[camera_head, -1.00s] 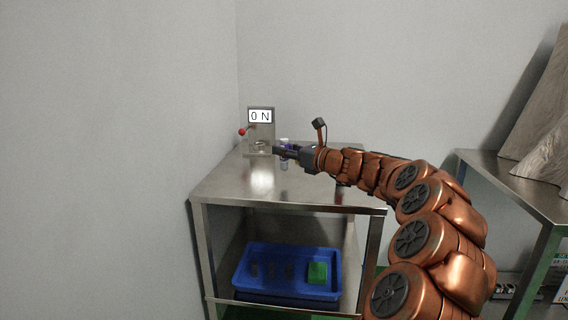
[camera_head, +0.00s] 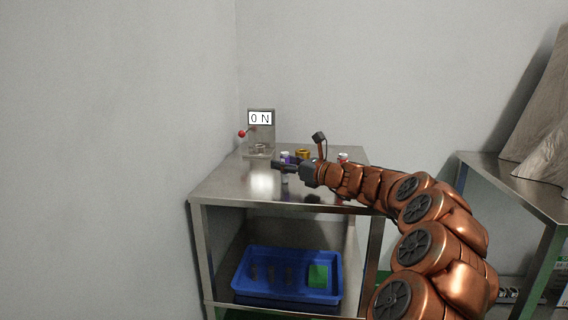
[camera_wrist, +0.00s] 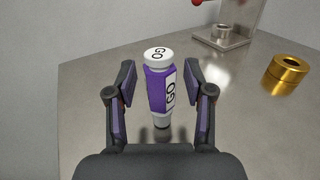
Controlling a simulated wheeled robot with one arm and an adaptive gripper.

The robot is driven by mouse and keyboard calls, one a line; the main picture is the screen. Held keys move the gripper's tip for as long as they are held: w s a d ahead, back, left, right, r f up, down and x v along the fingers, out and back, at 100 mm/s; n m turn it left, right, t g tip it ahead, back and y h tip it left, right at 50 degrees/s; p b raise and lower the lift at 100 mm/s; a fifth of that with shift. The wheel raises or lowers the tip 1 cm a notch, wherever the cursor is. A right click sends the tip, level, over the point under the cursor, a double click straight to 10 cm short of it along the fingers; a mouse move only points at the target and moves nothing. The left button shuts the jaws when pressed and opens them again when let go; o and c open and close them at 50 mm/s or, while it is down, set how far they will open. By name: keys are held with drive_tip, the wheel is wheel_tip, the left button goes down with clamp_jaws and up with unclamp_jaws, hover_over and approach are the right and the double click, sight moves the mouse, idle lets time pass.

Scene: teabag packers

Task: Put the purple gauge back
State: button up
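The purple gauge (camera_wrist: 158,88) has a white cap and white "GO" labels. It stands roughly upright between my open fingers in the wrist view, with a gap on each side. Its foot appears to be on the metal table top. In the head view the gauge (camera_head: 285,156) shows at the fingertips, its middle hidden by them. My gripper (camera_wrist: 160,66) is open around it; it also shows in the head view (camera_head: 279,165), low over the table.
A force tester (camera_head: 261,134) reading "0 N", with a red knob, stands behind. A gold ring (camera_wrist: 286,72) is to the right. A blue tray (camera_head: 240,281) with a green block (camera_head: 318,275) sits on the lower shelf.

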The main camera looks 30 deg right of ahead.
drive_tip(key=shift+r, duration=0.1)
